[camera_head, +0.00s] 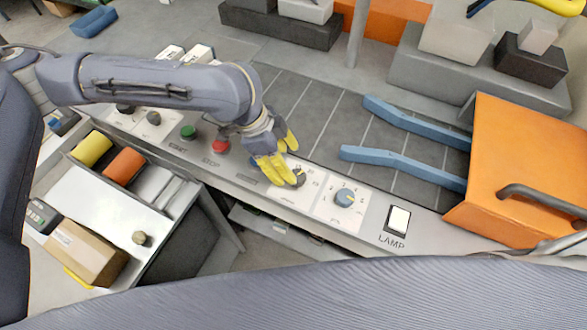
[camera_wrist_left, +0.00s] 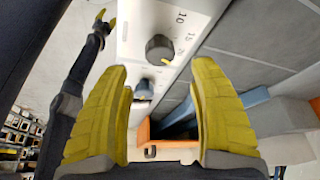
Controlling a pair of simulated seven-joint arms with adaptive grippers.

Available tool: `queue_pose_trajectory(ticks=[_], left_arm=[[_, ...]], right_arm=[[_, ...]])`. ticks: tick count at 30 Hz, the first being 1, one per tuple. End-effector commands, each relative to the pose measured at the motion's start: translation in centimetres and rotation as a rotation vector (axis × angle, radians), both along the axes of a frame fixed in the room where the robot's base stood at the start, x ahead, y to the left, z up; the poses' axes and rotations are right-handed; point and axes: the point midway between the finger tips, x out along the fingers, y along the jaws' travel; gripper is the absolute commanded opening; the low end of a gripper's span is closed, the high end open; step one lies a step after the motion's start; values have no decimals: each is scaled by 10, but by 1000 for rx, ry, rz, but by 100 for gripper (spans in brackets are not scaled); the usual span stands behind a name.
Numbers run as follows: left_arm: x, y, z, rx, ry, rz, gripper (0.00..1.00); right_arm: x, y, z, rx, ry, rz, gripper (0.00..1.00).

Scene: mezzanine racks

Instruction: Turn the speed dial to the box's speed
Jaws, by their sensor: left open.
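The speed dial (camera_head: 299,177) is a dark grey knob on a white scale plate of the console, partly hidden by my yellow fingers in the head view. A cardboard box (camera_head: 98,248) with a pale label lies on the side bench. My right gripper (camera_wrist_left: 104,25) shows small in the wrist view.
A blue-topped dial (camera_head: 345,197) and a lamp switch (camera_head: 398,219) are right of the speed dial. Green (camera_head: 188,132) and red (camera_head: 220,146) buttons are left. Behind runs a dark conveyor (camera_head: 310,105) with blue rails (camera_head: 405,168) leading to an orange housing (camera_head: 525,160).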

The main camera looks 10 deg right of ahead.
Motion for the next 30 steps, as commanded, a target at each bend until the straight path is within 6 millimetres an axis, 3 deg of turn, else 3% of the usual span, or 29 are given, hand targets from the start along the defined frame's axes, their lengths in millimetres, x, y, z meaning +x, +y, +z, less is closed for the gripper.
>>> queue_pose_trajectory(ticks=[6,12,30], left_arm=[[3,12,30,1,-2,2,61],[4,18,44,0,-1,1,61],[5,19,48,-6,2,6,61]], right_arm=[[0,0,0,0,0,0,44],[0,1,0,0,0,0,44],[0,1,0,1,0,0,44]])
